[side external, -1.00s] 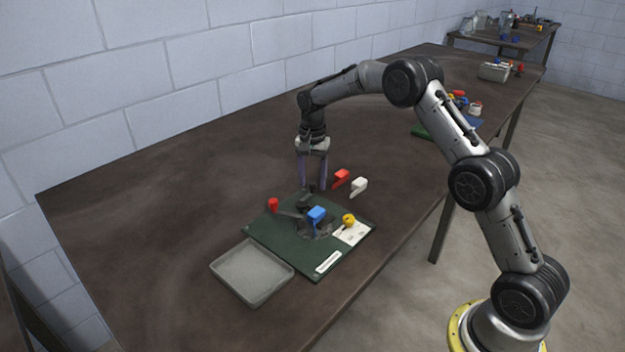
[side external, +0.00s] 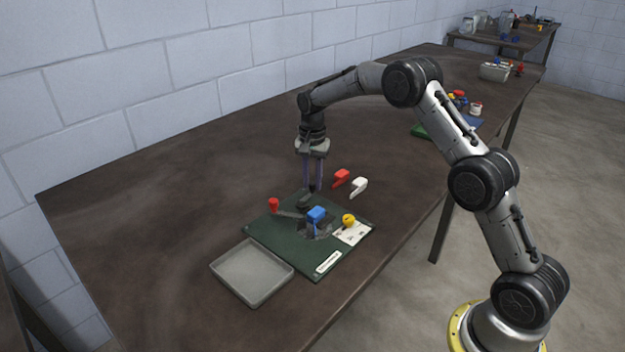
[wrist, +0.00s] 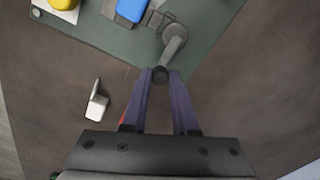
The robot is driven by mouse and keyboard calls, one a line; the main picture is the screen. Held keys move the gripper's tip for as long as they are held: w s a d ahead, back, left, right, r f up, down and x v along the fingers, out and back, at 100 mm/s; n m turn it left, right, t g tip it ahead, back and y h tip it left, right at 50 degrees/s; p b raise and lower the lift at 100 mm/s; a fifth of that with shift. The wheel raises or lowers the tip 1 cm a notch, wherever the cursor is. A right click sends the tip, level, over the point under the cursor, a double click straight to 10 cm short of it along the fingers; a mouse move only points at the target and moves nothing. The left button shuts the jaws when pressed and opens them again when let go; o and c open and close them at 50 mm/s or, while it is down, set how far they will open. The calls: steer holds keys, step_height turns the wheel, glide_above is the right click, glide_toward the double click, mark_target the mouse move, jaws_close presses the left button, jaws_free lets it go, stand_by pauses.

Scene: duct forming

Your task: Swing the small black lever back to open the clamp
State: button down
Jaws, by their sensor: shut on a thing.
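The clamp (side external: 306,203) is a dark fixture at the back of a green board (side external: 270,240). The small black lever (wrist: 174,42) runs from the clamp toward my gripper in the wrist view, where it looks grey with a round end. My gripper (wrist: 160,76) points down at the board's back edge, its purple fingers drawn together on the lever's dark tip. In the side view my gripper (side external: 313,187) hides most of that tip.
An empty grey tray (side external: 252,270) sits at front left. The table's left side is clear.

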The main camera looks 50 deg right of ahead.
steer(key=n, duration=0.1)
steer(key=w+n, duration=0.1)
steer(key=n, duration=0.1)
steer(key=w+n, duration=0.1)
steer(key=n, duration=0.1)
steer(key=shift+w+a, duration=0.15)
steer(key=shift+a, duration=0.1)
steer(key=n, duration=0.2)
steer(key=w+a+n, duration=0.1)
steer(key=shift+w+n, duration=0.15)
steer(key=shift+n, duration=0.25)
steer(key=n, duration=0.1)
steer(key=a+n, duration=0.1)
steer(key=n, duration=0.1)
steer(key=w+n, duration=0.1)
steer(key=shift+a+r, duration=0.1)
steer(key=shift+a, duration=0.25)
steer(key=shift+w+a+n, duration=0.1)
steer(key=shift+a+n, duration=0.4)
steer(key=shift+n, duration=0.75)
steer(key=shift+w+a+n, duration=0.1)
steer(key=shift+a+n, duration=0.4)
steer(key=shift+n, duration=0.75)
steer(key=c, duration=0.7)
jaws_free()
step_height(320, 180, up, 14)
steer(key=shift+f, duration=0.15)
